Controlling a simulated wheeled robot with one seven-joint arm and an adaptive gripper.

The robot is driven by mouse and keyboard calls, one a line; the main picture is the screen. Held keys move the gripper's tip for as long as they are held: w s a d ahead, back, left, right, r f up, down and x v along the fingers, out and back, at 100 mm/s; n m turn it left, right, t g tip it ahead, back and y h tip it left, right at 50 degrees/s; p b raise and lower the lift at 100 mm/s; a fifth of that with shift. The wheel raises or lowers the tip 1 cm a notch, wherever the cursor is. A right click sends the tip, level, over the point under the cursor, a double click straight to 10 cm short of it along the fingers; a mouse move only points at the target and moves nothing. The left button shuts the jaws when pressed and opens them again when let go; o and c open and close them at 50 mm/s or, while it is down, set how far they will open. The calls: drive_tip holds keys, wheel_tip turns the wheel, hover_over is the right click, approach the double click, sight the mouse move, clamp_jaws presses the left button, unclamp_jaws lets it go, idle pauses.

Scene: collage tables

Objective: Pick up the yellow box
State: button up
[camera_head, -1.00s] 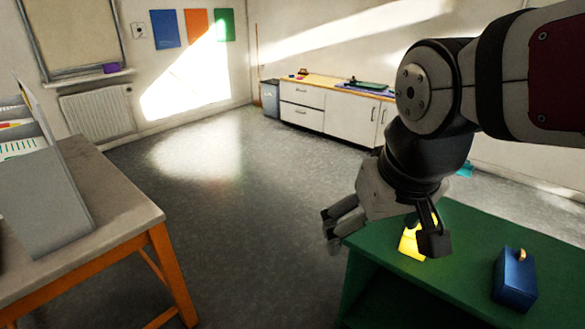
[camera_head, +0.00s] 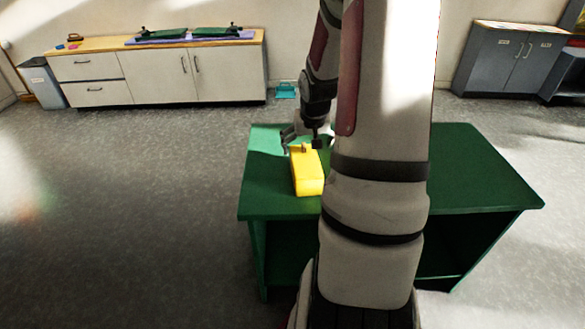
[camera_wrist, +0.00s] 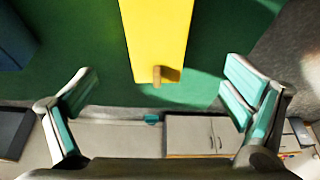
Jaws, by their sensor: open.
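The yellow box (camera_head: 308,175) lies long side away from me on the green table (camera_head: 470,185), left of my arm in the head view. A small brown knob shows at its far end. In the wrist view the yellow box (camera_wrist: 155,30) enters from the top, with the knob (camera_wrist: 165,74) at its near end. My gripper (camera_head: 303,138) is at the box's far end. In the wrist view its two fingers (camera_wrist: 160,92) are wide apart, one to each side of the box's line, with nothing held between them. Exact height above the box is hard to tell.
A blue box (camera_wrist: 14,40) shows at the left of the wrist view; my arm seems to hide it in the head view. A white cabinet (camera_head: 160,75) stands at the back left, a grey cabinet (camera_head: 510,62) at the back right. Open floor (camera_head: 130,190) lies left of the table.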

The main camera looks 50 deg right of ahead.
sight(305, 161)
drive_tip(key=b+x, duration=0.1)
drive_tip(key=x, duration=0.7)
drive_tip(key=shift+d+f+b, duration=0.1)
drive_tip(key=shift+f+b, duration=0.2)
drive_tip(key=shift+b, duration=0.1)
drive_tip(key=shift+b+x, duration=0.45)
drive_tip(key=shift+x, duration=2.2)
drive_tip(key=shift+d+r, duration=0.1)
drive_tip(key=shift+d, duration=0.1)
drive_tip(key=c, duration=1.3)
